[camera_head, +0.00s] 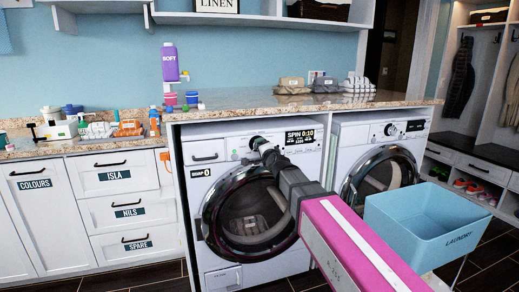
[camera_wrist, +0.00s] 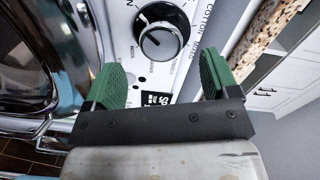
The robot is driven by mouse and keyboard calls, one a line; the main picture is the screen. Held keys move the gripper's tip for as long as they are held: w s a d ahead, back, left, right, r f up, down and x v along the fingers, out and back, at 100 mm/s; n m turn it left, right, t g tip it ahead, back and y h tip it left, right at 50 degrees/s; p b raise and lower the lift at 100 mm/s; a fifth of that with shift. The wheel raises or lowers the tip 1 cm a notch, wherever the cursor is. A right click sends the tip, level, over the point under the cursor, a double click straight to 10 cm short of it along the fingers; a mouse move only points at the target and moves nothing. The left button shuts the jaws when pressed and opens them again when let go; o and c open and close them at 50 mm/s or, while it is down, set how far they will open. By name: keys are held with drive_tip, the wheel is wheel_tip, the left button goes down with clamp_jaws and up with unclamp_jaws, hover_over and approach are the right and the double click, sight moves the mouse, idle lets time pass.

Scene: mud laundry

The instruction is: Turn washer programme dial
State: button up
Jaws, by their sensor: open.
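The left front-loading machine (camera_head: 265,262) has a dark round door and a panel display (camera_head: 299,137) reading "SPIN 0:10". Its round black dial (camera_wrist: 163,42), with a white pointer line, shows in the wrist view just ahead of the fingers.
A second machine (camera_head: 342,145) stands to the right, with its own dial (camera_head: 390,130). A blue laundry basket (camera_head: 420,228) is at front right. A stone countertop (camera_head: 235,101) overhangs the machines, bearing folded cloths (camera_head: 292,86) and a purple bottle (camera_head: 170,64). The left machine's door (camera_head: 212,222) is shut.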

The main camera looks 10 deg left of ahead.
drive_tip(key=v, duration=0.5)
drive_tip(key=shift+s+d, duration=0.1)
drive_tip(key=shift+s, duration=0.1)
drive_tip(key=s+d+f+n+g+h, duration=0.2)
drive_tip(key=d+f+n+g+h, duration=0.4)
drive_tip(key=d+f, duration=1.55)
drive_tip(key=s+d+f+n+g+h, duration=0.1)
drive_tip(key=s+d+f+g, duration=0.3)
drive_tip(key=d, duration=0.5)
drive_tip(key=s+d+f+n+g+h, duration=0.1)
drive_tip(key=s+d+f+g+h, duration=0.1)
drive_tip(key=s+d+f+g, duration=0.3)
drive_tip(key=s+d+f, duration=0.3)
drive_tip(key=s+f, duration=0.1)
drive_tip(key=f, duration=0.2)
drive_tip(key=shift+s+d+f, duration=0.15)
drive_tip(key=shift+s+d, duration=0.05)
drive_tip(key=shift+d, duration=0.2)
